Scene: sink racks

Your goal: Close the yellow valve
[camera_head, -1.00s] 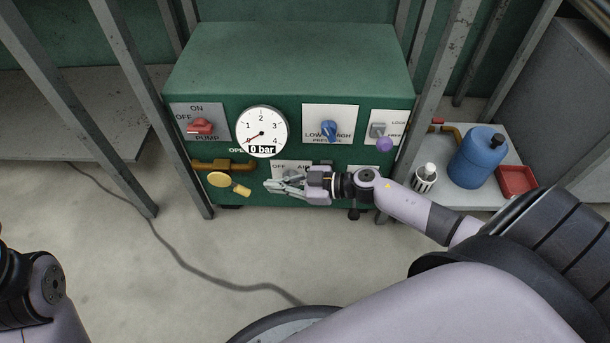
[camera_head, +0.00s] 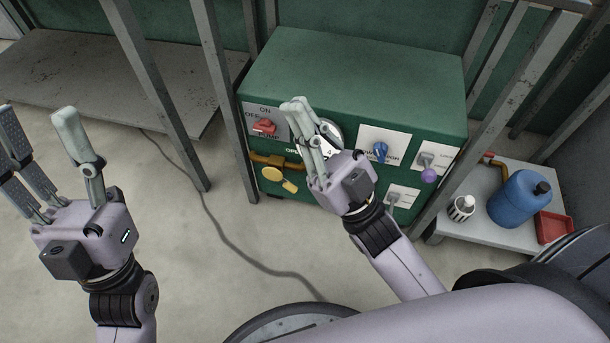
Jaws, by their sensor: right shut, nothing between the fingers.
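The yellow valve handle (camera_head: 272,174) is a round yellow disc below a brass-yellow pipe (camera_head: 268,159) on the lower left front of the green machine. A small yellow tag (camera_head: 290,186) hangs beside it. My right gripper (camera_head: 296,104) is shut and empty, with its fingers pointing up in front of the machine. In the picture it is right of and above the valve, and it covers most of the pressure gauge (camera_head: 336,133). My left gripper (camera_head: 38,115) is open and empty at the left, fingers up, well apart from the machine.
The green machine (camera_head: 358,82) carries a red pump switch (camera_head: 264,127), a blue pressure knob (camera_head: 380,151) and a purple ball (camera_head: 429,175) on a lever. Metal posts (camera_head: 222,90) stand at its left. A blue jug (camera_head: 518,199) and red tray (camera_head: 553,228) are at right.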

